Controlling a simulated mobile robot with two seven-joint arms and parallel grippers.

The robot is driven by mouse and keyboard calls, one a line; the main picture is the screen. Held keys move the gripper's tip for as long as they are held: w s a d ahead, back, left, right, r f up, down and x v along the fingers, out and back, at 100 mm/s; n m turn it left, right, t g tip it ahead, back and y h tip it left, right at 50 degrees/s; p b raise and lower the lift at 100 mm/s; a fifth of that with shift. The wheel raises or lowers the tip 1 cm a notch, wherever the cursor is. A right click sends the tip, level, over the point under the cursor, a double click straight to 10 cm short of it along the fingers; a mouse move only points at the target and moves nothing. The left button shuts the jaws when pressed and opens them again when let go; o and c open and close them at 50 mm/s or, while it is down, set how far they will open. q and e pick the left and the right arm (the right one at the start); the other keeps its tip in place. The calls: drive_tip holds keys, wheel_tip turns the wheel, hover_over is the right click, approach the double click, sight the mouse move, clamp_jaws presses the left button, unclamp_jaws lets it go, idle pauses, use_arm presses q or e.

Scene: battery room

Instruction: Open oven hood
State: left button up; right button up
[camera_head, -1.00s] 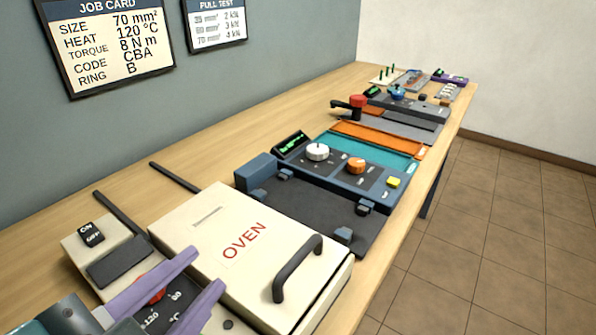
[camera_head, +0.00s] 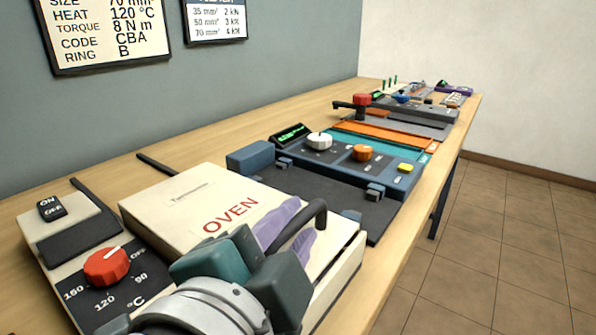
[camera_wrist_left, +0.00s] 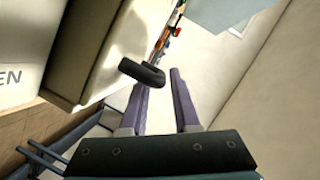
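The cream oven hood (camera_head: 170,205) lies flat and closed on the oven, with red OVEN lettering. Its dark curved handle (camera_head: 318,215) is at the front edge. My left gripper (camera_head: 290,224) has purple fingers and is at the handle, its wrist covering part of the oven front. In the left wrist view the fingers (camera_wrist_left: 158,80) are apart, with a gap between them. There the handle (camera_wrist_left: 142,72) lies by the tip of the left finger, and I cannot tell whether they touch. My right gripper is not in view.
The oven's control panel with a red dial (camera_head: 107,266) and an on/off switch (camera_head: 51,208) is to the left. A dark plate (camera_head: 330,205) and a panel with knobs (camera_head: 345,160) stand beyond the oven. Open floor (camera_head: 490,260) lies to the right of the bench.

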use_arm(q)
drive_tip(key=shift+x, duration=0.75)
clamp_jaws()
idle(0.9)
